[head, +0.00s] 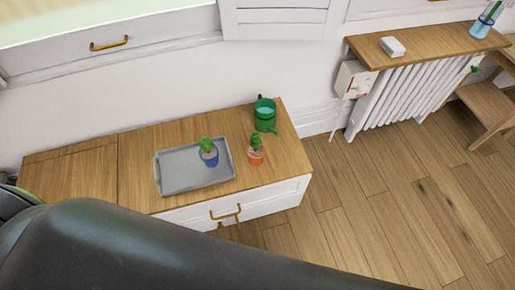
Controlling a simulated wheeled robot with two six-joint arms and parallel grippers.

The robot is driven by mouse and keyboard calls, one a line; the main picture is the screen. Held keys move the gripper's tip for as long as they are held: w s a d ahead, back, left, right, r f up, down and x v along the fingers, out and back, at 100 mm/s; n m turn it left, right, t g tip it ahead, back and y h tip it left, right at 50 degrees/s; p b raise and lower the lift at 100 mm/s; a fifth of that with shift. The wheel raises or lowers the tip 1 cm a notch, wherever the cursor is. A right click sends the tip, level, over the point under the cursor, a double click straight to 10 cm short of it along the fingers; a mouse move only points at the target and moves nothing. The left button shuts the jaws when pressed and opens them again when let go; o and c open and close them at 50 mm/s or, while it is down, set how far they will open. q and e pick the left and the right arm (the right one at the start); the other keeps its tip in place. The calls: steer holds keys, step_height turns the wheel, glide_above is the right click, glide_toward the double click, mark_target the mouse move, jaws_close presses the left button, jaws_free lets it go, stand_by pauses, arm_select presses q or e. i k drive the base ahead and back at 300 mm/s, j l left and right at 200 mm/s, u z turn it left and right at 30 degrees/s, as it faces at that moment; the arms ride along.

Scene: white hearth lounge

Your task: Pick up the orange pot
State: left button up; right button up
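The orange pot (256,157) holds a small green plant and stands upright on the wooden top of a low white cabinet (270,180). It is just right of a grey tray (172,183), apart from it. A blue pot (209,157) with a similar green plant stands on the tray. A dark arm link of mine crosses the bottom of the head view from the left. Neither gripper shows in the view, so what they hold is hidden.
A green watering can (265,115) stands behind the orange pot near the wall. A white radiator (400,95) with a wooden shelf (420,47) is to the right. The wooden floor (390,210) right of the cabinet is clear.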

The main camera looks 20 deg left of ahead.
mark_target(255, 150)
steer(key=u, duration=0.4)
steer(key=i+l+u, duration=0.15)
steer(key=l+u, duration=0.3)
steer(key=i+l+u, duration=0.1)
steer(key=l+u, duration=0.15)
steer(key=u, duration=0.2)
steer(key=l+u, duration=0.85)
